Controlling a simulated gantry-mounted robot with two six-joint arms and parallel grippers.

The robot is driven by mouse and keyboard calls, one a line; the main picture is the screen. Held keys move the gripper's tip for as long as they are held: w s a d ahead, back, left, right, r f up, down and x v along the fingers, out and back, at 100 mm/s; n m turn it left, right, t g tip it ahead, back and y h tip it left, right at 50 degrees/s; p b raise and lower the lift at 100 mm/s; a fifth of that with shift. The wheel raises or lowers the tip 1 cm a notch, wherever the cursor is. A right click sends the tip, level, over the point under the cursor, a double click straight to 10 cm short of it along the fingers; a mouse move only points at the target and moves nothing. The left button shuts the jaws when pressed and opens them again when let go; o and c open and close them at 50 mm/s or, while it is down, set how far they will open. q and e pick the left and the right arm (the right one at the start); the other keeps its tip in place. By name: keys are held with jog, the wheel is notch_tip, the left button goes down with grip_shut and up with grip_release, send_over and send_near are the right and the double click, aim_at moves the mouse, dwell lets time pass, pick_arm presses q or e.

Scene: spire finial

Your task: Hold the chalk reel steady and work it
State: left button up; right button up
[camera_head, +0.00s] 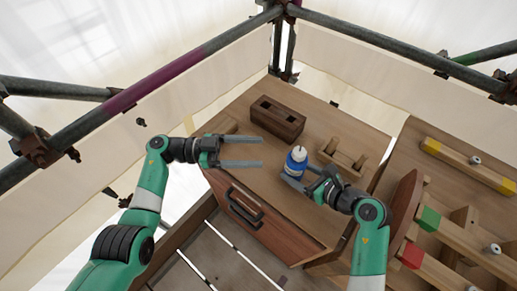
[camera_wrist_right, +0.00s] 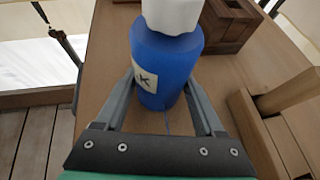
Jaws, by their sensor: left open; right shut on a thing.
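A blue bottle-shaped body with a white cap (camera_head: 296,161) stands upright on the wooden worktop (camera_head: 240,112). It is the only thing that I can match to the chalk reel. In the right wrist view the blue body (camera_wrist_right: 170,62) shows a pale label with a dark K, and its cap is cut by the top edge. My right gripper (camera_head: 294,176) is shut on its lower part, one finger on each side. My left gripper (camera_head: 262,151) is open and empty, to the left of the bottle and above the worktop, its fingers pointing right.
A dark wooden block with openings (camera_head: 277,119) stands behind the bottle. A low wooden cradle (camera_head: 342,157) sits to its right. A drawer front with a dark handle (camera_head: 243,205) is at the near edge. Beams with yellow, green and red ends (camera_head: 470,165) lie at the right.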

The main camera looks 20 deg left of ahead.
pick_arm(q)
jog(key=w+a+r+m+t+y, duration=0.2)
jog(key=w+m+t, duration=0.2)
jog(key=m, duration=1)
jog(key=m+t+y, duration=0.3)
jog(key=m+t, duration=0.1)
jog(key=m, duration=1.2)
send_near(294, 156)
jog(key=x, duration=1.1)
jog(key=shift+w+d+f, duration=0.15)
jog(key=shift+w+d, duration=0.1)
jog(key=shift+w, duration=0.1)
